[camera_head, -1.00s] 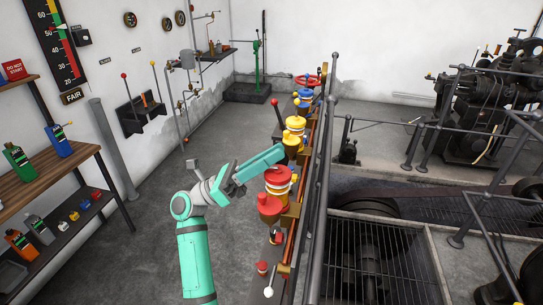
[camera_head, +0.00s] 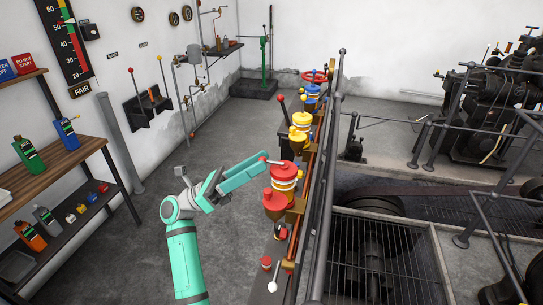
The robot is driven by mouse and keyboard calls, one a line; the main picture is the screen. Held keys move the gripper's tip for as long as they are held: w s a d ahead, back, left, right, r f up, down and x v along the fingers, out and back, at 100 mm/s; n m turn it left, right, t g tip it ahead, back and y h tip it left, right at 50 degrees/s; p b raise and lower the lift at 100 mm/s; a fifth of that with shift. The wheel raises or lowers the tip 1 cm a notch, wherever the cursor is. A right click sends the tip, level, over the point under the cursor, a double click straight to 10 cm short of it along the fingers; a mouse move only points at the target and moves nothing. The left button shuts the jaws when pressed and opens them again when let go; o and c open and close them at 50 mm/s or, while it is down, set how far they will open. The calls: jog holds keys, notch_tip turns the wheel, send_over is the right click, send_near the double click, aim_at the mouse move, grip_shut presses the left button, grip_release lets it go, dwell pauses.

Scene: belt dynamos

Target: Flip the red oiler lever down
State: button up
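The red oiler (camera_head: 284,174) has a red top and yellow and white bands, and stands in a row along the rail. A thin grey lever (camera_head: 277,161) lies nearly flat across its top and points left, with its tip beside my gripper. My gripper (camera_head: 262,165) is at the end of the teal arm, just left of the red oiler's top. It is close to the lever's tip, but I cannot tell whether they touch. Its fingers are too small to tell open from shut. A red funnel-shaped cup (camera_head: 275,202) stands just in front of the oiler.
A yellow oiler (camera_head: 301,125) and a blue one (camera_head: 312,98) stand farther along the row. A dark lever with a red knob (camera_head: 281,98) rises beside them. Grey railings (camera_head: 327,170) run along the right. A shelf (camera_head: 60,170) holds bottles at the left. The floor between is clear.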

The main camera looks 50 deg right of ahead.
jog(key=v, duration=0.4)
jog(key=shift+w+a+f, duration=0.15)
jog(key=shift+f, duration=0.05)
dwell(0.3)
